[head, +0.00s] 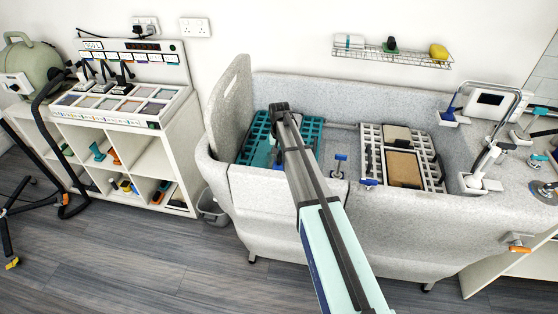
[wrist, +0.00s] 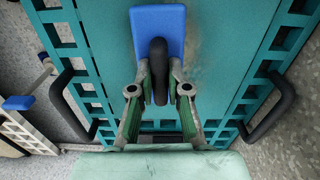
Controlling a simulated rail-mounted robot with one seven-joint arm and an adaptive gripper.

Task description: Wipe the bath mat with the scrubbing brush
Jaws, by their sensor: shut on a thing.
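My gripper (wrist: 159,80) is shut on the black handle of the scrubbing brush (wrist: 176,22), which has a blue block. The brush is over the teal bath mat (wrist: 235,50), a plain panel lying in a teal grid tray in the wrist view. A faint dark smudge shows on the mat just right of the brush. I cannot tell whether the bristles touch the mat. In the head view, the teal mat (head: 260,155) lies in the left part of the grey tub.
The teal tray (wrist: 85,95) has black handles at both sides. The grey tub (head: 330,92) surrounds it, with a tall raised panel (head: 232,105) at left. A white grid tray (head: 368,150) holds brown and tan pads at right. A small blue-topped post (head: 340,158) stands between the trays.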

